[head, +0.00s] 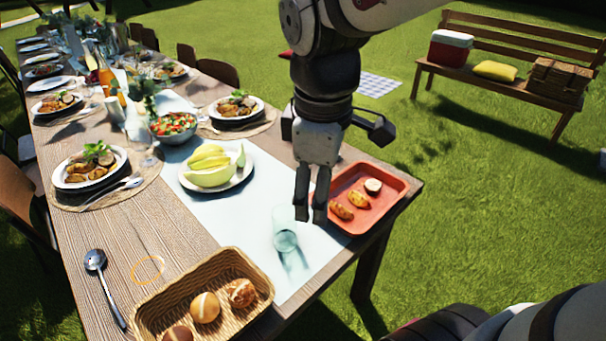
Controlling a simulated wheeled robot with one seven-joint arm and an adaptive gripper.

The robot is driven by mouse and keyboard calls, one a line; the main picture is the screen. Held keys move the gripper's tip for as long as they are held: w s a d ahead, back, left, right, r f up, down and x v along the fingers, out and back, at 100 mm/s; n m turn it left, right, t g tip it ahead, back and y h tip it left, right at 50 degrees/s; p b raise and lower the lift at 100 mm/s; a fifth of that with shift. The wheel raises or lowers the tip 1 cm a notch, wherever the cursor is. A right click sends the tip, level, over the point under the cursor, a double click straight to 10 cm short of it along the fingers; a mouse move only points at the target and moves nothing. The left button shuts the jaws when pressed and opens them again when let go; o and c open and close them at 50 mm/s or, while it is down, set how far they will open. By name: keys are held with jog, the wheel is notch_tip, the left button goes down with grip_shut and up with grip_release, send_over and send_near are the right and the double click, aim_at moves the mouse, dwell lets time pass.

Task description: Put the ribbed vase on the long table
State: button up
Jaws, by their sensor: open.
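A translucent teal glass vessel (285,232) stands upright on the pale runner near the table's front right. It may be the ribbed vase, but I cannot make out ribs at this size. The long wooden table (170,227) stretches from the front to the far left. My gripper (311,213) points down, open and empty, just right of and above the vessel. I see a gap between its fingers and cannot tell whether one touches the vessel's rim. An orange ring (148,270) lies flat on bare wood at the left.
A bread basket (240,262) is in front, with a spoon (104,287) on its left. A red tray (400,188) with food lies right of my gripper. A fruit plate (190,183) and salad bowl (172,136) stand behind. Bare wood surrounds the ring.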

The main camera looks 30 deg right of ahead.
jog(key=s+r+m+t, duration=0.1)
jog(key=s+m, duration=0.8)
jog(key=s, duration=0.2)
jog(key=shift+s+a+m+y, duration=0.25)
jog(key=shift+s+m+y, duration=0.05)
jog(key=shift+y, duration=0.1)
jog(key=shift+r, duration=0.15)
notch_tip(320, 180, up, 9)
jog(key=t+p, duration=0.2)
jog(key=p, duration=0.5)
